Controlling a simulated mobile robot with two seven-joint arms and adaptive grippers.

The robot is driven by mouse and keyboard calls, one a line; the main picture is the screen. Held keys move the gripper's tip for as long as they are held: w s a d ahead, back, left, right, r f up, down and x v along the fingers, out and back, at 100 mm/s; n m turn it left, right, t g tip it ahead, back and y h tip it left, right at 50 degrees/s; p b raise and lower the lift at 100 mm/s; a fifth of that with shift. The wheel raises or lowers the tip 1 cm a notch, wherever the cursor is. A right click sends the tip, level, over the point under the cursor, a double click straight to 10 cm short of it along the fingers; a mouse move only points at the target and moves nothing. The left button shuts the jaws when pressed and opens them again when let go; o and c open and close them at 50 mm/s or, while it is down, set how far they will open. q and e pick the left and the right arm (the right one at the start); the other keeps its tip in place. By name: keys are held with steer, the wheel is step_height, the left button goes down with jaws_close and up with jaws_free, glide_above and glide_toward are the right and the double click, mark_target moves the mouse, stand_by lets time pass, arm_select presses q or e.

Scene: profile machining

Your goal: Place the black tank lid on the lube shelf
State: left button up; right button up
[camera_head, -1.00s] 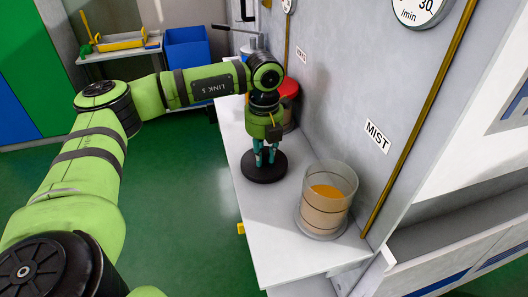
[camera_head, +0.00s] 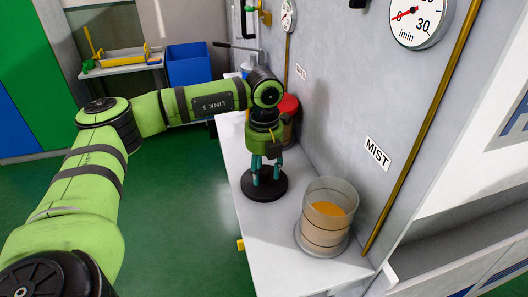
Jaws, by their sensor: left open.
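The black tank lid (camera_head: 263,188) is a round dark disc lying flat on the white lube shelf (camera_head: 256,229), near its left edge. My left gripper (camera_head: 265,182) points straight down over the lid, its teal fingers apart at the lid's middle. The fingers hide the middle of the lid, so I cannot tell whether they touch it. My right gripper is not in view.
A clear tank (camera_head: 327,217) holding orange liquid stands on the shelf, right of the lid. A red-topped container (camera_head: 289,107) stands behind my gripper by the grey wall. Bare shelf lies in front of the lid. A blue bin (camera_head: 188,64) is at the back.

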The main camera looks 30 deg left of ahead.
mark_target(264, 170)
arm_select(q)
step_height(264, 170, up, 11)
steer(key=b, duration=0.2)
steer(key=shift+r, duration=0.2)
